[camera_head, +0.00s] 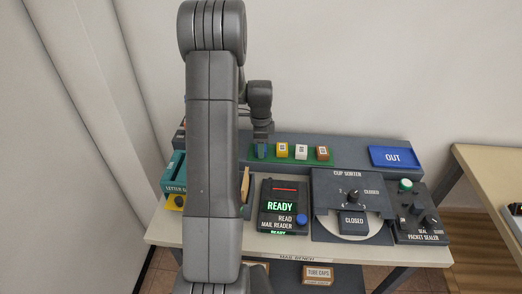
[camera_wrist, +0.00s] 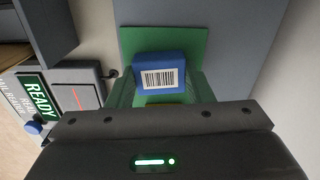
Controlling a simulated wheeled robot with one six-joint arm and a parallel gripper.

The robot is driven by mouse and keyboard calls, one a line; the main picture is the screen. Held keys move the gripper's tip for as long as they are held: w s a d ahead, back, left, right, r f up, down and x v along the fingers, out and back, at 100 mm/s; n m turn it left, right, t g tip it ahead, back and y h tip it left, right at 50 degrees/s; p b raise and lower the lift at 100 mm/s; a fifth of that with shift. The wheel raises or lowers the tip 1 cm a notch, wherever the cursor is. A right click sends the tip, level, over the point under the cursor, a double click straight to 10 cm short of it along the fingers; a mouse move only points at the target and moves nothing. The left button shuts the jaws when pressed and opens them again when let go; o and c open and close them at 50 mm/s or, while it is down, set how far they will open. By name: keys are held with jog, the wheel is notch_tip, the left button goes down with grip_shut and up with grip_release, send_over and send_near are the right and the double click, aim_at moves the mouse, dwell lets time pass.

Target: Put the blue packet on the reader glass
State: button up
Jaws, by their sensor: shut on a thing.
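The blue packet (camera_wrist: 160,73) shows in the wrist view with a white barcode label facing the camera. It stands at the end of the green strip (camera_wrist: 190,43), and my gripper (camera_wrist: 160,92) is shut on it. In the head view the blue packet (camera_head: 260,152) is mostly hidden under my gripper (camera_head: 262,141), at the left end of the row. The mail reader (camera_head: 284,207) stands on the bench in front, with a lit READY sign, a red line across its dark glass (camera_head: 284,189) and a blue button. The reader also shows at the left in the wrist view (camera_wrist: 60,98).
Yellow (camera_head: 282,149), white (camera_head: 301,151) and brown (camera_head: 322,153) packets stand in the row to the right. A blue OUT tray (camera_head: 392,156) lies farther right. The cup sorter (camera_head: 350,200) and packet sealer (camera_head: 416,215) stand right of the reader. A teal letter box (camera_head: 173,175) is at left.

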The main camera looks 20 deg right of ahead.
jog(key=shift+r+p, duration=1.35)
jog(key=shift+r, duration=0.95)
